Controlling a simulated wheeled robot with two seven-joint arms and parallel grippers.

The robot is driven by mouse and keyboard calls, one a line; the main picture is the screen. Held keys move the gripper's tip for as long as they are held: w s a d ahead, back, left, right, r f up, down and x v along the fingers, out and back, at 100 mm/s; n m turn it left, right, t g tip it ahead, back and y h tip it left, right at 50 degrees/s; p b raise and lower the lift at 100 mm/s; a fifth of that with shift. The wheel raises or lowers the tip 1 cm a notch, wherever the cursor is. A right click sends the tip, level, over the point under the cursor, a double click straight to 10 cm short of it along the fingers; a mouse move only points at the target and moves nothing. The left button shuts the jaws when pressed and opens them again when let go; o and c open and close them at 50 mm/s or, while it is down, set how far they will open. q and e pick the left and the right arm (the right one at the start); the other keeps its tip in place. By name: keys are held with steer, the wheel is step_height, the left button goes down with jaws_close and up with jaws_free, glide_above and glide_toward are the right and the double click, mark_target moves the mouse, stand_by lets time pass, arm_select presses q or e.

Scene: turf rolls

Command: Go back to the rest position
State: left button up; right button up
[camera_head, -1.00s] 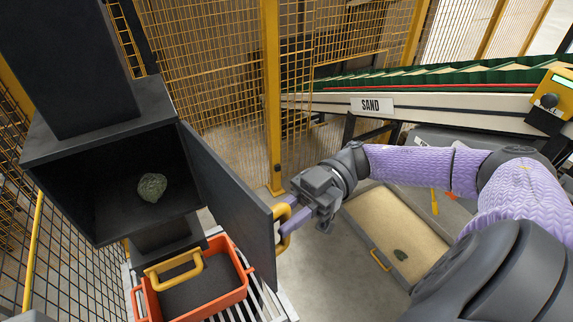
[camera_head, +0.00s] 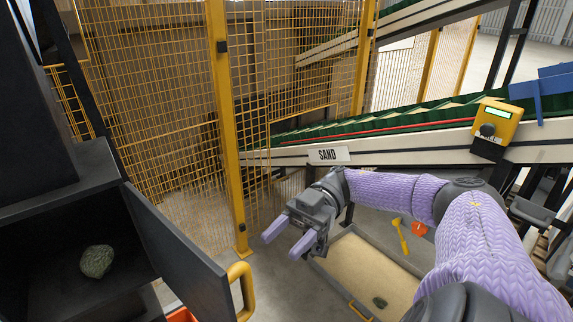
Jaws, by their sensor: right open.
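My right gripper (camera_head: 286,238) is open and empty, with its two purple fingers apart. It hangs in free air to the right of the open cabinet door (camera_head: 178,255), clear of the door's yellow handle (camera_head: 241,288). The dark cabinet (camera_head: 70,205) stands at the left with its door swung open. A grey-green stone (camera_head: 97,261) lies inside it. My left gripper is not in view.
A conveyor marked SAND (camera_head: 327,155) runs behind, with a yellow control box (camera_head: 497,122). A yellow fence post (camera_head: 228,130) stands behind the gripper. An orange bin edge (camera_head: 181,314) shows at the bottom.

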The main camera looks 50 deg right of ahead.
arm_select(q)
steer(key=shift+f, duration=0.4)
arm_select(e)
steer(key=shift+d, duration=0.75)
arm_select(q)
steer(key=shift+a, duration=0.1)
